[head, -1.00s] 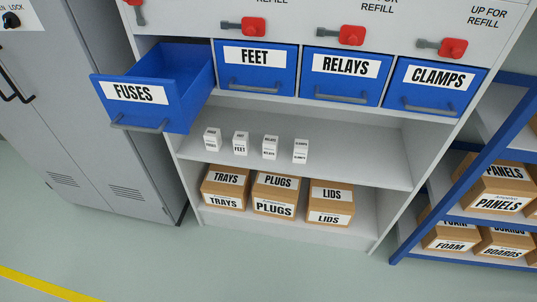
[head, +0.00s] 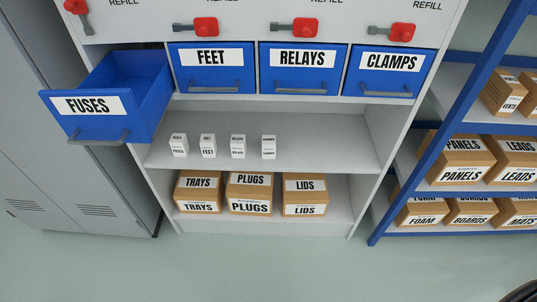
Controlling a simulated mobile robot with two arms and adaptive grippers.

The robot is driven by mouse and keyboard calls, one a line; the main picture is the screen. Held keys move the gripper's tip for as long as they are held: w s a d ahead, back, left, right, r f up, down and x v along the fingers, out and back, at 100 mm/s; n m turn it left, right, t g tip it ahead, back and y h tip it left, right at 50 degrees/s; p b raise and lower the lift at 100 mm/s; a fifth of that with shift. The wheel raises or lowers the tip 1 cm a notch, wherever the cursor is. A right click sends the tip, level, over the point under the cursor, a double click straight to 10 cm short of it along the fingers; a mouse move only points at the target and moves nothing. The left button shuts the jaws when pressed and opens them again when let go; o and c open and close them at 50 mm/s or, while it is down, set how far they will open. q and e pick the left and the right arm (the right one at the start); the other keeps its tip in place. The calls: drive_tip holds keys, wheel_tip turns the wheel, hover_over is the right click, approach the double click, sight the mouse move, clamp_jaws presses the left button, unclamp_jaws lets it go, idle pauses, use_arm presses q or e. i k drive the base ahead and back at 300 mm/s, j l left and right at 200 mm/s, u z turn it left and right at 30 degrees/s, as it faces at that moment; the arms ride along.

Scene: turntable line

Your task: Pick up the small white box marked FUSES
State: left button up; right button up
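The small white box marked FUSES (head: 179,146) stands upright on the grey shelf (head: 330,150), leftmost in a row of small white boxes. To its right stand the small boxes FEET (head: 208,146), RELAYS (head: 238,147) and CLAMPS (head: 269,148), with narrow gaps between them. Neither of my grippers shows in the head view.
The blue FUSES drawer (head: 140,110) is pulled out above and left of the small boxes; its visible inside looks empty. The FEET (head: 190,88), RELAYS (head: 270,85) and CLAMPS (head: 375,84) drawers are shut. Open floor lies in front.

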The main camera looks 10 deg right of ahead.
sight(179, 143)
drive_tip(key=i+j+z, duration=0.1)
drive_tip(key=j, duration=0.25)
drive_tip(key=i+j+z, duration=0.1)
drive_tip(key=i+j, duration=0.15)
drive_tip(key=i+j+z, duration=0.15)
drive_tip(key=j, duration=0.3)
drive_tip(key=i+j+z, duration=0.1)
drive_tip(key=j, duration=0.3)
drive_tip(key=i+j+z, duration=0.1)
drive_tip(key=j, duration=0.3)
drive_tip(key=i+j+z, duration=0.1)
drive_tip(key=i+j, duration=0.15)
drive_tip(key=j, duration=0.15)
drive_tip(key=i+j+z, duration=0.1)
drive_tip(key=j, duration=0.3)
